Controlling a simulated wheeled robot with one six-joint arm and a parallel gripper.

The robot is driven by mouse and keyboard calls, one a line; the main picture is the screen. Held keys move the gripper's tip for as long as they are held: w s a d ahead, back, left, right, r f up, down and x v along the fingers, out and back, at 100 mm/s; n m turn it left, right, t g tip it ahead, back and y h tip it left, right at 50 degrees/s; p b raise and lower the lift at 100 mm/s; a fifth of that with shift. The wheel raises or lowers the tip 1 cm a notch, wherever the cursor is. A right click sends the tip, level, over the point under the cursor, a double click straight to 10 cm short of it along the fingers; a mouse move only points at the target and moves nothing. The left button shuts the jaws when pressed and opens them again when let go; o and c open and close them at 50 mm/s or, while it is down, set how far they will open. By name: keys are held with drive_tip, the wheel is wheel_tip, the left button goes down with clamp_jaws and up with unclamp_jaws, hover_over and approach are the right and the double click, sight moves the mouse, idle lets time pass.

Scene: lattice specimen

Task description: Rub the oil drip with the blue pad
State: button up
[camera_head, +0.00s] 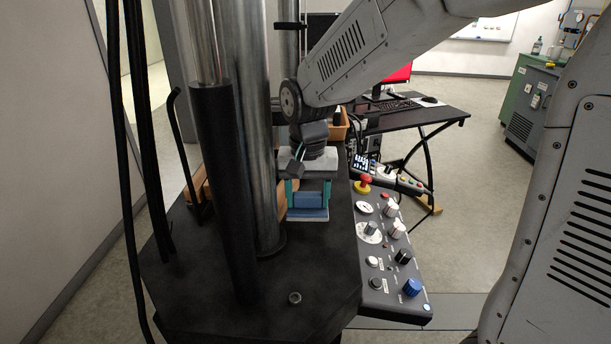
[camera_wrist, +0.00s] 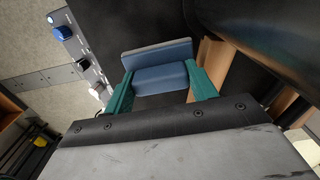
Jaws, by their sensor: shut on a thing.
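The blue pad (camera_head: 307,213) is a block with a wider, grey-edged plate at its lower end. My gripper (camera_head: 308,198) is shut on it, with teal fingers on its two sides. The wrist view also shows the pad (camera_wrist: 160,77) between the fingers of my gripper (camera_wrist: 160,86). The pad is over the black machine table (camera_head: 250,299), right of the thick steel column. I cannot tell whether it touches the surface. I see no oil drip in either view; the pad, gripper or columns may hide it.
Steel columns (camera_head: 264,120) stand left of my gripper. A tan wooden object (camera_head: 282,192) is close beside the pad. A control panel (camera_head: 391,251) with knobs and a red button lies to the right. The front of the table is mostly clear, except for a small bolt (camera_head: 295,297).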

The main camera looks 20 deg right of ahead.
drive_tip(key=shift+r, duration=2.4)
